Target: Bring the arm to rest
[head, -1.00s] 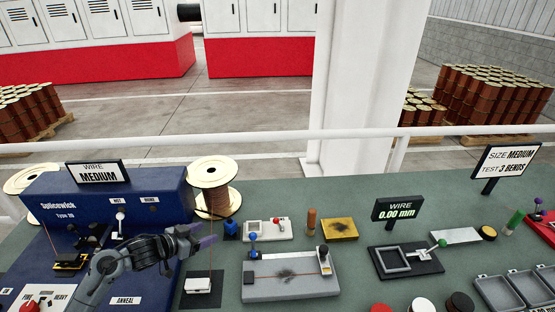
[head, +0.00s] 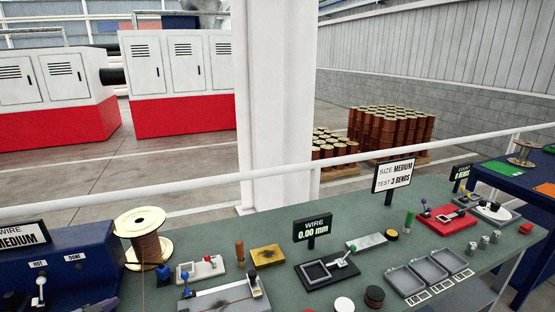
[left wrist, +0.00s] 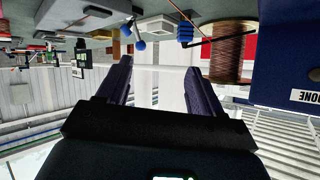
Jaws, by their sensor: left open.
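My left gripper (left wrist: 158,78) is open in the left wrist view, with its two dark purple fingers apart and nothing between them. In the head view only a small part of its fingertips (head: 102,305) shows at the bottom left edge, in front of the blue splicer machine (head: 75,262). The rest of my left arm is out of the head view. My right arm and gripper are in neither view.
A copper wire spool (head: 146,248) stands beside the machine and shows upside down in the wrist view (left wrist: 228,55). The green bench (head: 225,218) carries a gauge with a "WIRE 0.00 mm" sign (head: 312,228), grey trays (head: 408,281) and a red fixture (head: 440,215). A white rail (head: 180,192) runs behind.

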